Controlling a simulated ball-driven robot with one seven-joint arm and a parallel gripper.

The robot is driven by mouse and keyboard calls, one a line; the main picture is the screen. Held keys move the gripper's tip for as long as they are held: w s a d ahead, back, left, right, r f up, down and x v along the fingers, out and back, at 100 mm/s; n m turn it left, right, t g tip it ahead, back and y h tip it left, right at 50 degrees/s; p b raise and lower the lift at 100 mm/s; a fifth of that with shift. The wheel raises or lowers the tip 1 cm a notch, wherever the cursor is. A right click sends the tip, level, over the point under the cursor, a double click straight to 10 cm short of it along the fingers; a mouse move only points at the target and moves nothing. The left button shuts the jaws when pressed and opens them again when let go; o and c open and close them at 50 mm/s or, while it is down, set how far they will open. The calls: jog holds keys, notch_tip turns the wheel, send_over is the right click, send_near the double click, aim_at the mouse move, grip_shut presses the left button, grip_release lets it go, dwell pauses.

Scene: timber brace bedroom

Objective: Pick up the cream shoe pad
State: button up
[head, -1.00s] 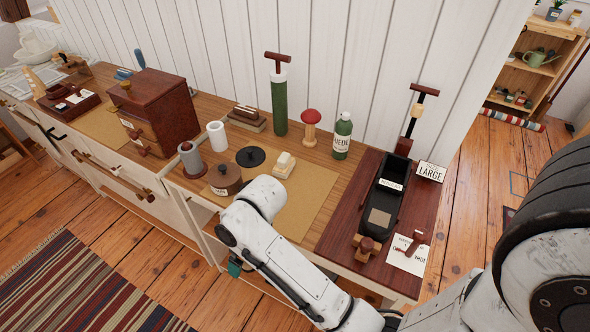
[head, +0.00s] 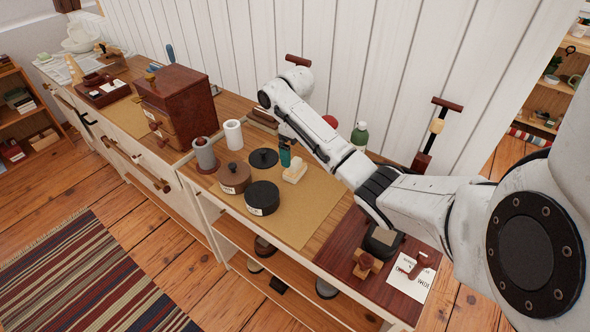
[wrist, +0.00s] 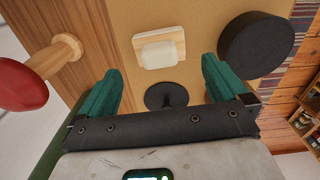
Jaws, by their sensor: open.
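The cream shoe pad (head: 295,170) is a pale block on a light wooden backing. It lies on the tan mat (head: 315,200) on the worktop. In the wrist view the pad (wrist: 159,50) lies just beyond the fingertips, roughly centred between them. My gripper (wrist: 160,74) has two green fingers spread wide, with nothing held. In the head view my gripper (head: 285,153) hangs over the mat's back edge, close behind the pad. The arm hides part of the back of the worktop.
A black lid with a knob (head: 264,158), a black round tin (head: 263,198) and a brown tin (head: 234,177) stand left of the pad. A red-topped wooden piece (wrist: 22,84) and a green bottle (head: 360,134) are behind.

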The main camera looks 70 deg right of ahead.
aim_at(295, 161)
jog(key=shift+f+p, duration=0.35)
jog(key=shift+f, duration=3.55)
jog(key=shift+c, duration=0.4)
jog(key=shift+d, duration=0.1)
jog(key=c, duration=0.8)
jog(key=shift+c, duration=0.2)
jog(key=shift+w, duration=0.1)
